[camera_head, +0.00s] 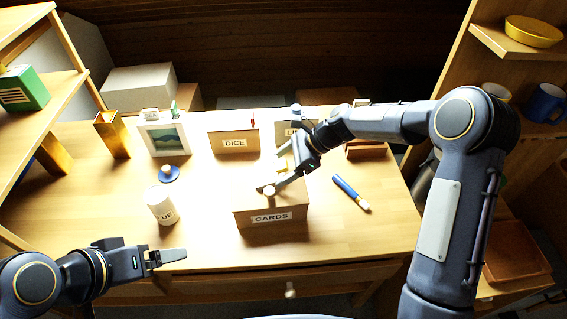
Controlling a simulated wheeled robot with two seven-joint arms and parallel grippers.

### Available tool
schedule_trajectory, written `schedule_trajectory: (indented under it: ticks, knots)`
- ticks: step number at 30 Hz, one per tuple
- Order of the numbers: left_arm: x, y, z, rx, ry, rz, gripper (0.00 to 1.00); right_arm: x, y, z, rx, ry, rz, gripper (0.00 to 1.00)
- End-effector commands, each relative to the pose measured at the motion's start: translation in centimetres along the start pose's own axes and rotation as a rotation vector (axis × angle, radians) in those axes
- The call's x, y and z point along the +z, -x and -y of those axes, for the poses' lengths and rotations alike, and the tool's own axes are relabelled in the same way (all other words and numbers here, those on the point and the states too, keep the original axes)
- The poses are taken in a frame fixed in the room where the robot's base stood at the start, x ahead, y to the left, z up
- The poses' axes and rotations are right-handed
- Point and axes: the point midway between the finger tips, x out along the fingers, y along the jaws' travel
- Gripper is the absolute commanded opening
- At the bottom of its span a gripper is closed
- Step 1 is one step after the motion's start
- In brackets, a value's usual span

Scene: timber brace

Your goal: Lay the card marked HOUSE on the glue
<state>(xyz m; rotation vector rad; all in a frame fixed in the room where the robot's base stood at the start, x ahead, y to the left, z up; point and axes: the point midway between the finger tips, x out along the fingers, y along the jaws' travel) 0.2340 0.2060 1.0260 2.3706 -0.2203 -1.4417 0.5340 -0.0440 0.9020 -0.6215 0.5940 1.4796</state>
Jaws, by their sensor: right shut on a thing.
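My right gripper (280,182) reaches down over the box labelled CARDS (270,217). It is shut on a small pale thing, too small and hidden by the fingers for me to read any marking. No card with the word HOUSE can be made out. A white jar labelled GLUE (162,206) stands on the table left of the box. A blue lid-like disc with a knob (169,175) lies behind the jar. No patch of spread glue can be made out. My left gripper (168,257) is low at the table's front left, apart from the jar; its finger gap is unclear.
A box labelled DICE (234,143) and a framed picture (165,140) stand behind. A blue marker-like stick (350,193) lies right of the CARDS box. A brass-coloured holder (112,135) stands at the left. The table between jar and CARDS box is clear.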

Motion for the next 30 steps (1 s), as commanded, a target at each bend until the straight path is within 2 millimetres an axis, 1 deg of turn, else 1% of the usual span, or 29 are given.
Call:
schedule_trajectory:
  ticks: [7, 8, 9, 12, 18, 21, 23, 30]
  knots:
    - [0.0, 0.0, 0.0, 0.000, 0.000, 0.000, 0.86, 0.0, 0.0, 0.0, 0.000, 0.000, 0.000, 0.52]
    - [0.0, 0.0, 0.0, 0.000, 0.000, 0.000, 0.86, 0.0, 0.0, 0.0, 0.000, 0.000, 0.000, 0.83]
    - [0.0, 0.0, 0.0, 0.000, 0.000, 0.000, 0.86, 0.0, 0.0, 0.0, 0.000, 0.000, 0.000, 0.88]
    - [0.0, 0.0, 0.0, 0.000, 0.000, 0.000, 0.86, 0.0, 0.0, 0.0, 0.000, 0.000, 0.000, 1.00]
    - [0.0, 0.0, 0.0, 0.000, 0.000, 0.000, 0.86, 0.0, 0.0, 0.0, 0.000, 0.000, 0.000, 1.00]
    - [0.0, -0.1, 0.0, 0.000, 0.000, 0.000, 0.86, 0.0, 0.4, 0.0, -0.001, 0.000, 0.000, 1.00]
    - [0.1, -0.1, 0.1, 0.000, 0.000, 0.000, 0.86, -0.1, 1.0, 0.1, -0.003, 0.000, -0.001, 1.00]
    - [0.2, -0.4, 0.2, 0.000, 0.000, 0.000, 0.86, -0.1, 5.2, 0.1, -0.004, 0.000, -0.001, 1.00]
